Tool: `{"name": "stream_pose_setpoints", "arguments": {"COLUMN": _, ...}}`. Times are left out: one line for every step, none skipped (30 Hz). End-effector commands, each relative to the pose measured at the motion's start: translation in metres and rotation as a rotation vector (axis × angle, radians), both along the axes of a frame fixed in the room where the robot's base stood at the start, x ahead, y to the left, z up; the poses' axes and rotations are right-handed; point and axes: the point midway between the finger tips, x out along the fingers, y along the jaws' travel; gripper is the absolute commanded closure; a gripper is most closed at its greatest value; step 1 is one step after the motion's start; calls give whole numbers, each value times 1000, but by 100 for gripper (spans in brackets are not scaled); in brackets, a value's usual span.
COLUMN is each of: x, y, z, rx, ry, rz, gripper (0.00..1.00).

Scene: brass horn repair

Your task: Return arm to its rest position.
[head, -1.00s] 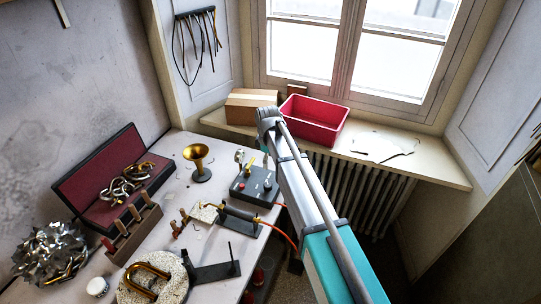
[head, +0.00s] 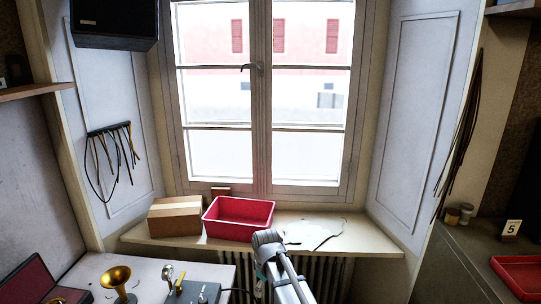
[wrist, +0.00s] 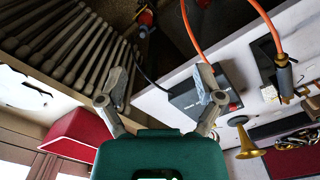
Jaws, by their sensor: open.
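My gripper (wrist: 160,95) is open and empty in the wrist view, its two fingers spread apart. A dark control box (wrist: 190,98) shows beyond the fingers, apart from them. In the head view part of my arm rises at the bottom centre, in front of the radiator (head: 335,275) and the sill. My gripper cannot be made out there.
A red bin (head: 238,219) and a cardboard box (head: 175,217) stand on the window sill (head: 370,238). A brass horn bell (head: 116,281) stands on the workbench (head: 90,265) at lower left. A right-hand counter holds a red tray (head: 522,275). Cables (wrist: 195,25) cross the wrist view.

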Motion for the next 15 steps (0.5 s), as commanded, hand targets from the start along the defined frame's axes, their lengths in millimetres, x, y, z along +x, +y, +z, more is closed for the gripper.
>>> {"name": "stream_pose_setpoints", "arguments": {"x": -14, "y": -22, "z": -3, "rx": 0, "ry": 0, "rz": -68, "gripper": 15}}
{"name": "stream_pose_setpoints", "arguments": {"x": -19, "y": -32, "z": -3, "rx": 0, "ry": 0, "rz": -109, "gripper": 15}}
{"name": "stream_pose_setpoints", "arguments": {"x": -26, "y": -46, "z": -4, "rx": 0, "ry": 0, "rz": -164, "gripper": 15}}
{"name": "stream_pose_setpoints", "arguments": {"x": -31, "y": -56, "z": -5, "rx": 0, "ry": 0, "rz": -205, "gripper": 15}}
{"name": "stream_pose_setpoints", "arguments": {"x": -37, "y": -66, "z": -6, "rx": 0, "ry": 0, "rz": -247, "gripper": 15}}
{"name": "stream_pose_setpoints", "arguments": {"x": -44, "y": -78, "z": -7, "rx": 0, "ry": 0, "rz": -302, "gripper": 15}}
{"name": "stream_pose_setpoints", "arguments": {"x": -50, "y": -88, "z": -7, "rx": 0, "ry": 0, "rz": -343, "gripper": 15}}
{"name": "stream_pose_setpoints", "arguments": {"x": -56, "y": -97, "z": -8, "rx": 0, "ry": 0, "rz": -384, "gripper": 15}}
{"name": "stream_pose_setpoints", "arguments": {"x": -64, "y": -109, "z": -9, "rx": 0, "ry": 0, "rz": -440, "gripper": 15}}
{"name": "stream_pose_setpoints", "arguments": {"x": -70, "y": -118, "z": -10, "rx": 0, "ry": 0, "rz": -480, "gripper": 15}}
{"name": "stream_pose_setpoints", "arguments": {"x": -76, "y": -126, "z": -11, "rx": 0, "ry": 0, "rz": -519, "gripper": 15}}
{"name": "stream_pose_setpoints", "arguments": {"x": -84, "y": -136, "z": -11, "rx": 0, "ry": 0, "rz": -570, "gripper": 15}}
{"name": "stream_pose_setpoints", "arguments": {"x": -90, "y": -143, "z": -12, "rx": 0, "ry": 0, "rz": -606, "gripper": 15}}
{"name": "stream_pose_setpoints", "arguments": {"x": -95, "y": -149, "z": -12, "rx": 0, "ry": 0, "rz": -640, "gripper": 15}}
{"name": "stream_pose_setpoints", "arguments": {"x": -101, "y": -157, "z": -13, "rx": 0, "ry": 0, "rz": -682, "gripper": 15}}
